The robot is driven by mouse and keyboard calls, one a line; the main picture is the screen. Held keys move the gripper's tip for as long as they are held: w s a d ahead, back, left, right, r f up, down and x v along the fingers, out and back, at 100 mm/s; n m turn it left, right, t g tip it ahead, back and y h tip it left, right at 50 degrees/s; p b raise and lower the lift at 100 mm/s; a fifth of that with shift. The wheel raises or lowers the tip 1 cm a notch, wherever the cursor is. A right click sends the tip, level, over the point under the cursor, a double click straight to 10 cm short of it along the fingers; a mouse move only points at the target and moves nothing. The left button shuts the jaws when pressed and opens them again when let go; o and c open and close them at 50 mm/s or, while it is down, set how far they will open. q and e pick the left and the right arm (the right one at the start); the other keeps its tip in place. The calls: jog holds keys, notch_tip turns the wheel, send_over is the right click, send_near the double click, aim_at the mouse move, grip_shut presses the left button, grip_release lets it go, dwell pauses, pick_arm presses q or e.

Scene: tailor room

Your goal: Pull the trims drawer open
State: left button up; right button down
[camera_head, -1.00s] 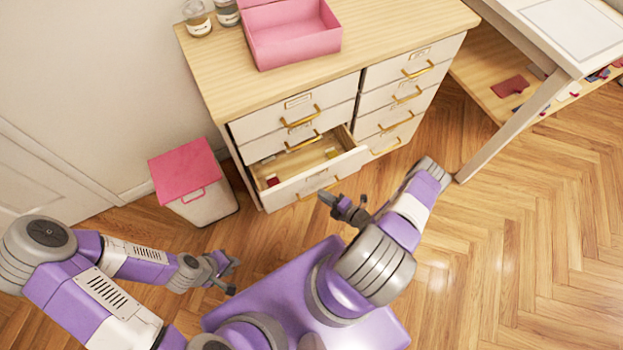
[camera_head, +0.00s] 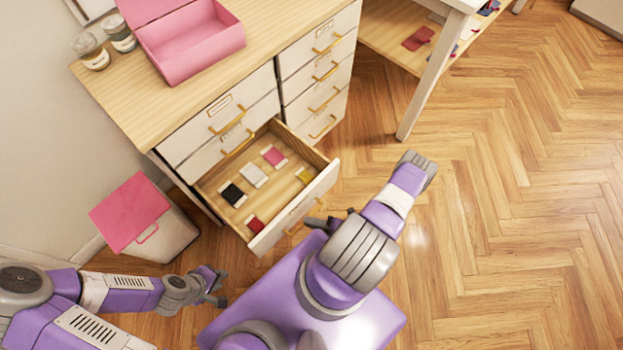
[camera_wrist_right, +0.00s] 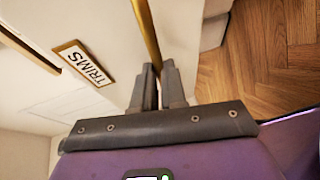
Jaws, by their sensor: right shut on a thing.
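The trims drawer (camera_head: 310,203) is the bottom drawer of the left column and stands well out from the cabinet. Several small coloured cards lie inside it. In the right wrist view its front carries a label (camera_wrist_right: 84,64) reading TRIMS and a brass handle (camera_wrist_right: 146,28). My right gripper (camera_wrist_right: 158,70) is shut on that handle. In the head view the right gripper (camera_head: 322,222) is at the drawer front, partly hidden by my arm. My left gripper (camera_head: 222,287) hangs empty over the floor at lower left, its fingers apart.
The wooden-topped cabinet (camera_head: 125,100) has several other drawers, all closed. A pink open box (camera_head: 205,60) and two jars stand on top. A bin with a pink lid (camera_head: 130,212) stands left of the cabinet. A table (camera_head: 425,85) stands to the right. The floor at right is clear.

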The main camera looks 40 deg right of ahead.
jog(key=c, duration=1.2)
grip_release()
jog(key=p+v, duration=0.1)
jog(key=v, duration=0.6)
jog(key=shift+s+d, duration=0.2)
jog(key=shift+s, duration=0.1)
jog(key=shift+a, duration=0.1)
